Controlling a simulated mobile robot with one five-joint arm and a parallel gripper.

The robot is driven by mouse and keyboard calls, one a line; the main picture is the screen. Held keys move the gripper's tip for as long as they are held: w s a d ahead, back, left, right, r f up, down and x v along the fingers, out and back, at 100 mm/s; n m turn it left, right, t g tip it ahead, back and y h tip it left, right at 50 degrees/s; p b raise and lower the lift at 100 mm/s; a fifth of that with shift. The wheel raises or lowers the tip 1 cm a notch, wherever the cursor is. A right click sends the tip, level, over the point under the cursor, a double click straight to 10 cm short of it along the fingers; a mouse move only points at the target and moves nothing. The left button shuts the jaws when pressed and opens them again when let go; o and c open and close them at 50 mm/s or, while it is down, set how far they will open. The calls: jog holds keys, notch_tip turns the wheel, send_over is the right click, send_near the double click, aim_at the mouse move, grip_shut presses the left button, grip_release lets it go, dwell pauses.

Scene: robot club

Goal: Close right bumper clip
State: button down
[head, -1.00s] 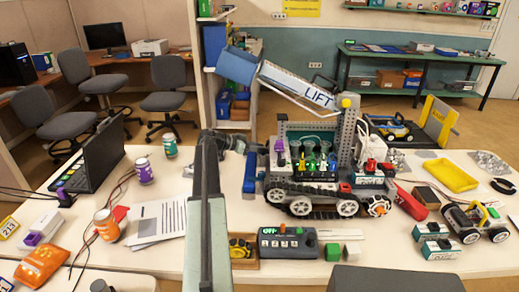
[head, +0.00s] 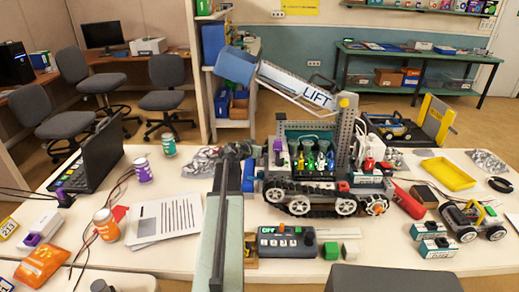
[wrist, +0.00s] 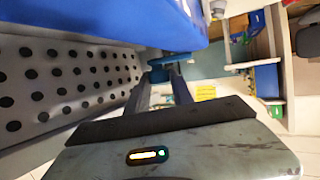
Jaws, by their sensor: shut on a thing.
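The tracked robot (head: 310,190) stands on the white table, its blue bumper (head: 248,174) upright at its left end and partly hidden by my arm. The bumper also fills the top of the wrist view (wrist: 110,18), next to a perforated grey plate. My gripper (head: 242,150) is at the bumper, but its tips are hard to make out in the head view. In the wrist view my gripper (wrist: 167,72) is shut on a small blue piece, apparently the clip (wrist: 172,62). The clip's far side and its joint with the bumper are hidden.
Crumpled foil (head: 200,163) and a paper sheet (head: 166,219) lie left of my arm. The lift arm (head: 290,82) slants above the robot.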

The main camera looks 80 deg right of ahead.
jog(key=shift+s+t, duration=0.1)
jog(key=shift+t, duration=0.2)
jog(key=c, duration=1.1)
grip_release()
jog(key=shift+a, duration=0.1)
jog(key=p+v, duration=0.3)
jog(key=v, duration=0.4)
jog(key=shift+r, duration=0.2)
jog(key=shift+a, duration=0.3)
jog(key=shift+w, duration=0.25)
